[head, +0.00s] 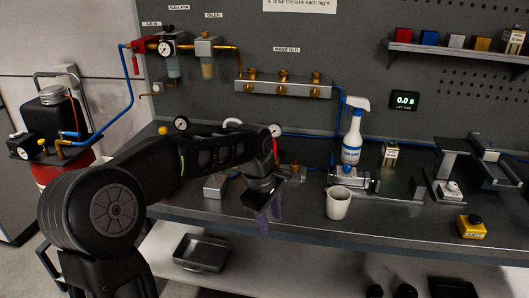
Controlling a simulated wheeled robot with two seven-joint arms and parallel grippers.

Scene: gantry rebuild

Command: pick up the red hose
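I cannot make out a red hose for certain. A small red piece shows behind my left wrist, too small and covered to identify. The hoses I see clearly are blue: one blue hose (131,92) curves down at the left, and others run by the manifold and along the back of the bench. My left arm reaches in from the left. My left gripper (263,205) points down over the bench's front edge, left of the white cup. A dark purplish shape shows at its fingers; I cannot tell whether they are open or shut. My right gripper is not in view.
A white cup (338,204), a spray bottle (351,142) and metal fixtures stand right of my gripper. A yellow button box (471,227) is at the right. A red tank (45,172) stands at the left. A black tray (201,252) lies on the lower shelf. Bench front right is mostly clear.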

